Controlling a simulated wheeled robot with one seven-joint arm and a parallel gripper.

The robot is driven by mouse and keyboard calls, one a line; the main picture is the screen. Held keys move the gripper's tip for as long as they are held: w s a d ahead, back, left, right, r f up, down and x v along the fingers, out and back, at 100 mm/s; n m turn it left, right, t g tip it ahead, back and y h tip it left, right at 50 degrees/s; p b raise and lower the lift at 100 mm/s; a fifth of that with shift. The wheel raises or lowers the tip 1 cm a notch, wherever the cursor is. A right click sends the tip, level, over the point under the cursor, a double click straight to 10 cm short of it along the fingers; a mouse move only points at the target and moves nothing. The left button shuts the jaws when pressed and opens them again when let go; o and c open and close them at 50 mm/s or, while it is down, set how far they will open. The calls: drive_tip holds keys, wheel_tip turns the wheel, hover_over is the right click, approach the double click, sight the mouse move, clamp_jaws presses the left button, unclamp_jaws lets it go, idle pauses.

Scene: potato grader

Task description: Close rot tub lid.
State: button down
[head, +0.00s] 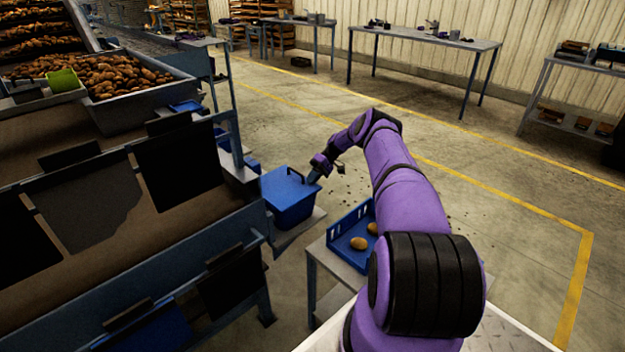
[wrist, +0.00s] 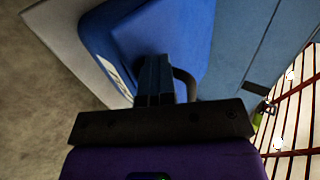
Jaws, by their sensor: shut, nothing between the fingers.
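The rot tub (head: 289,207) is a blue box on a grey stand beside the grader. Its blue lid (head: 287,184) lies flat across the top in the head view, with a dark handle (head: 296,174) on it. In the wrist view the lid (wrist: 190,32) fills the upper middle, and the handle (wrist: 186,82) shows just right of the fingers. My gripper (head: 314,177) is at the right edge of the lid, with its fingers (wrist: 154,72) shut together and empty. I cannot tell whether the fingertips touch the lid.
A blue crate (head: 333,256) with potatoes stands on a small table in front of the tub. The grader frame (head: 210,240) is close on the tub's left. Open concrete floor (head: 470,170) lies to the right, with workbenches (head: 425,38) at the back.

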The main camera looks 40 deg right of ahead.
drive_tip(key=v, duration=0.7)
drive_tip(key=shift+d, duration=0.2)
drive_tip(key=shift+r, duration=0.15)
